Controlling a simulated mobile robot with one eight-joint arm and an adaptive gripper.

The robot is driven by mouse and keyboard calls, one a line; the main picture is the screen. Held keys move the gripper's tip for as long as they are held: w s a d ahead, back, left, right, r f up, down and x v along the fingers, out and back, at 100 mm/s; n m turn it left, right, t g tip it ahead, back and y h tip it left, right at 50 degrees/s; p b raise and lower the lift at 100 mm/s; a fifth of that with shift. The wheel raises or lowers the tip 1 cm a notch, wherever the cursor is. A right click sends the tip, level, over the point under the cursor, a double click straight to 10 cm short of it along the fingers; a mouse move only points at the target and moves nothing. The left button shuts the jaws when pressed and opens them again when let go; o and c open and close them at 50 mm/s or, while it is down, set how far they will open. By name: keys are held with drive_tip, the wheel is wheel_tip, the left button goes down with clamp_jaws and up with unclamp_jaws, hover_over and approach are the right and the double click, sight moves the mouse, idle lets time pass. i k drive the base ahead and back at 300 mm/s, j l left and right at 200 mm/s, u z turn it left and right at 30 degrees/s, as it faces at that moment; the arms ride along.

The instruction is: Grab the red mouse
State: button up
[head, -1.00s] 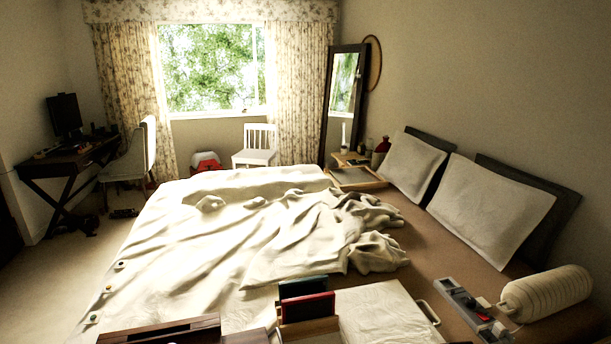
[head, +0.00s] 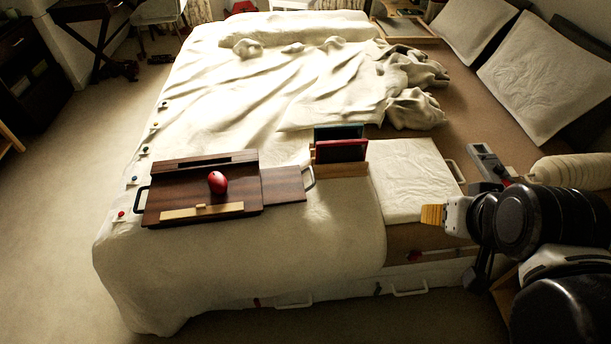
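A small red rounded object (head: 218,183), the one that best fits the red mouse, rests on a dark brown wooden tray (head: 165,205) on the near left part of the bed. Its details are too small to tell. My gripper (head: 433,215) shows yellow tips at the right, pointing left. It is well to the right of the red object and apart from it, in front of the cream padded lid. Whether its fingers are open or shut cannot be told.
A wooden holder (head: 341,169) with red and green upright panels stands between the tray and the cream padded lid (head: 415,175). A grey box (head: 486,160) and a ribbed cream bolster (head: 575,170) lie at right. Clear floor (head: 60,230) is at left.

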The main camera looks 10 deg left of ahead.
sight(218, 182)
drive_tip(key=u, duration=1.45)
drive_tip(key=k+j+z, duration=0.2)
drive_tip(key=j, duration=0.25)
drive_tip(key=j+z, duration=0.2)
drive_tip(key=j, duration=0.25)
